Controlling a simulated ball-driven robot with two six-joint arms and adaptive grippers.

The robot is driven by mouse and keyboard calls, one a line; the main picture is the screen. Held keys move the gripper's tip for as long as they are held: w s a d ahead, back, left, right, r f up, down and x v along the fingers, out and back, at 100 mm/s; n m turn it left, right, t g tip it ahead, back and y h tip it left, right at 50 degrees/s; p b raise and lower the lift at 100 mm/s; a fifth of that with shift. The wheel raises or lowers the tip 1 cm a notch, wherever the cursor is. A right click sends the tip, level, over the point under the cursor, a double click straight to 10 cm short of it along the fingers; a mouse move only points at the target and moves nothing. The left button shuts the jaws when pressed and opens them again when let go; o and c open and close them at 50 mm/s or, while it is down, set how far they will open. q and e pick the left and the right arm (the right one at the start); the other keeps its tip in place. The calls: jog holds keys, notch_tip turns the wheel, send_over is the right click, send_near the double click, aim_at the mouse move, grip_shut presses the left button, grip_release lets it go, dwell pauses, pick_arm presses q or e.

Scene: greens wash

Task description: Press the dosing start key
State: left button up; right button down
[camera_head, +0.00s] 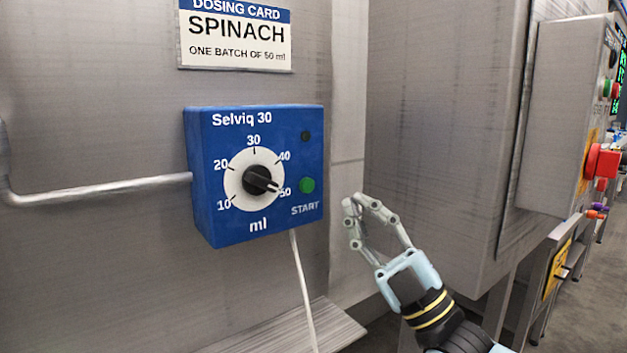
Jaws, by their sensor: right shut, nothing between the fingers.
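The blue dosing box (225,218), marked Selviq 30, is mounted on a grey metal wall. The green start key (307,185) is on its right side, above the word START. A black dial knob (260,180) sits on a white scale from 10 to 50 ml, and its pointer is toward 50. A small dark lamp or dot (305,136) is above the green key. My right gripper (356,205) is shut and empty, to the right of the box and apart from the key. My left gripper is not in view.
A dosing card (236,36) above the box reads SPINACH, one batch of 50 ml. A pipe (100,190) enters the box from the left, and a white cable (302,290) hangs below. A grey cabinet (440,130) with a red button (606,163) stands at right.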

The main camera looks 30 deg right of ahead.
aim_at(307, 185)
jog(key=shift+w+a+r+b, duration=0.15)
jog(key=shift+w+b, duration=0.65)
jog(key=shift+w, duration=0.65)
jog(key=shift+w+a+f+b, duration=0.15)
jog(key=shift+w+b, duration=0.6)
jog(key=shift+w, duration=0.7)
jog(key=shift+w+a+r+b, duration=0.15)
jog(key=shift+w+b, duration=0.65)
jog(key=shift+w, duration=0.65)
jog(key=shift+w, duration=0.15)
jog(key=shift+w, duration=0.3)
jog(key=shift+w+b, duration=0.45)
jog(key=shift+s, duration=0.1)
jog(key=shift+s+p, duration=0.5)
jog(key=shift+s, duration=0.3)
